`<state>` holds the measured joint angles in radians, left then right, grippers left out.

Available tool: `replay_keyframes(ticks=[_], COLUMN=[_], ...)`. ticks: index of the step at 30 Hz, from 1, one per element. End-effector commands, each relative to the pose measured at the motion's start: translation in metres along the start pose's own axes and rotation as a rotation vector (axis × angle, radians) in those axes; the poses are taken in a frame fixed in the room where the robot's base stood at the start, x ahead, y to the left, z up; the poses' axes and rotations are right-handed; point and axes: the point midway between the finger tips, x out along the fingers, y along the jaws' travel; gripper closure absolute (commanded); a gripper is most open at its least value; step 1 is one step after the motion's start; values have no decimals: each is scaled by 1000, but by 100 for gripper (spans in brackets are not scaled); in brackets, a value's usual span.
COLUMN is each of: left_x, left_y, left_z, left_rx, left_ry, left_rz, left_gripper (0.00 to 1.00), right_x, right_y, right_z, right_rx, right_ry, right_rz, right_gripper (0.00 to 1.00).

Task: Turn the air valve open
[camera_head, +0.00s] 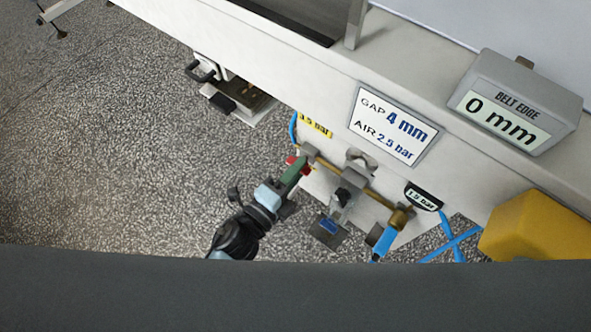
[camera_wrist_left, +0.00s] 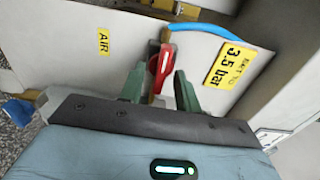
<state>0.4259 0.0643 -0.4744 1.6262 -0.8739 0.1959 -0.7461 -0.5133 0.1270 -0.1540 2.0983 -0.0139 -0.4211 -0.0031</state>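The air valve shows a red handle (camera_head: 304,166) on the brass pipe at the left end of the machine's front panel. In the left wrist view the red handle (camera_wrist_left: 162,66) stands between the fingertips, with a brass part behind it. My left gripper (camera_head: 297,172) reaches up to the valve from the lower left. In the left wrist view its green fingers (camera_wrist_left: 159,80) are apart, one on each side of the handle, with small gaps showing. Whether either touches the handle I cannot tell. The fingers partly hide the valve in the head view. My right gripper is not in view.
A yellow AIR label (camera_wrist_left: 103,42) and a yellow 3.5 bar label (camera_wrist_left: 232,64) flank the valve. A grey fitting (camera_head: 345,193) and a gauge (camera_head: 422,197) sit to its right. A sign (camera_head: 393,124) reads gap 4 mm, air 2.5 bar. A yellow box (camera_head: 538,228) stands far right.

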Motion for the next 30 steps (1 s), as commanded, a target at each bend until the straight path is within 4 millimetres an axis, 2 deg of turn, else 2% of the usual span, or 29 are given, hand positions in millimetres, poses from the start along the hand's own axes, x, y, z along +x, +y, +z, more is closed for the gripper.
replay_keyframes(ticks=[5, 12, 18, 30], left_x=[-11, -50, -72, -78], left_y=[1, 1, 0, 0], left_z=[0, 0, 0, 0], left_rx=[-1, -1, -1, 0], left_ry=[0, 0, -1, 0], left_rz=[2, 2, 1, 0], left_gripper=[67, 67, 67, 67], right_x=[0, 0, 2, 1], right_y=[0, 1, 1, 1], right_z=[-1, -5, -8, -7], right_rx=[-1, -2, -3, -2], right_ry=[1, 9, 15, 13], right_rz=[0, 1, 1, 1], right_gripper=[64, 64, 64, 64])
